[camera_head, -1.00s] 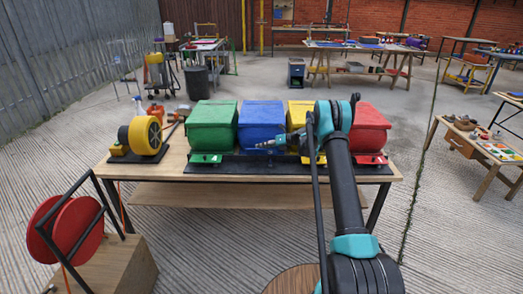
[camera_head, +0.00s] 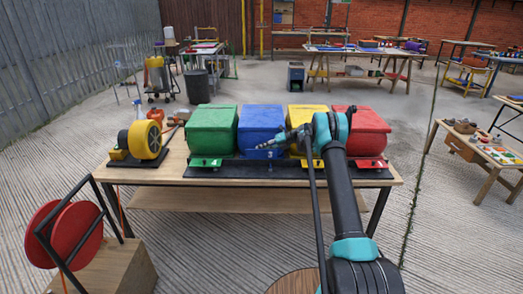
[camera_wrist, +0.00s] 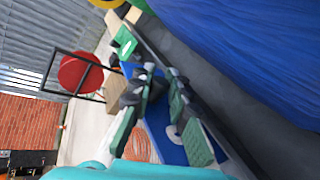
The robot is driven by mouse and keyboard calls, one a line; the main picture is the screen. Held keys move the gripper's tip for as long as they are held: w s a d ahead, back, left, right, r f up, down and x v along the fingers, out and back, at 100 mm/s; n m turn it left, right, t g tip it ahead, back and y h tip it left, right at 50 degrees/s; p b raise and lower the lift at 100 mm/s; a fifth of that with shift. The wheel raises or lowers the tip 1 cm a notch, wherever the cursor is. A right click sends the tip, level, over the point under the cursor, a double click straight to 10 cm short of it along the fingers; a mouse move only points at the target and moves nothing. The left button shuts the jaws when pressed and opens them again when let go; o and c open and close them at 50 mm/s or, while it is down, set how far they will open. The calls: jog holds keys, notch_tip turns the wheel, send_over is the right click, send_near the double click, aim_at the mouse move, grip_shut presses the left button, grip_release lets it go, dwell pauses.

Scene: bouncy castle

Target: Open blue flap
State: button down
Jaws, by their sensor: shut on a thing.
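A blue box (camera_head: 261,122) stands second from the left in a row of coloured boxes on a wooden table. Its blue flap (camera_head: 262,154) is low at the front, and also shows in the wrist view (camera_wrist: 158,122) between my fingers. My gripper (camera_head: 263,145) is in front of the lower face of the blue box, reaching in from the right. In the wrist view my gripper (camera_wrist: 161,130) is shut on the blue flap. The head view is too small to show how far the flap is tilted.
A green box (camera_head: 211,128) stands left of the blue one; a yellow box (camera_head: 302,112) and a red box (camera_head: 359,125) stand right. A yellow blower (camera_head: 145,138) is at the table's left end. A red reel (camera_head: 70,235) stands front left.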

jog(key=c, duration=1.4)
grip_release()
jog(key=shift+c, duration=0.2)
jog(key=v, duration=1.2)
jog(key=shift+c, duration=0.3)
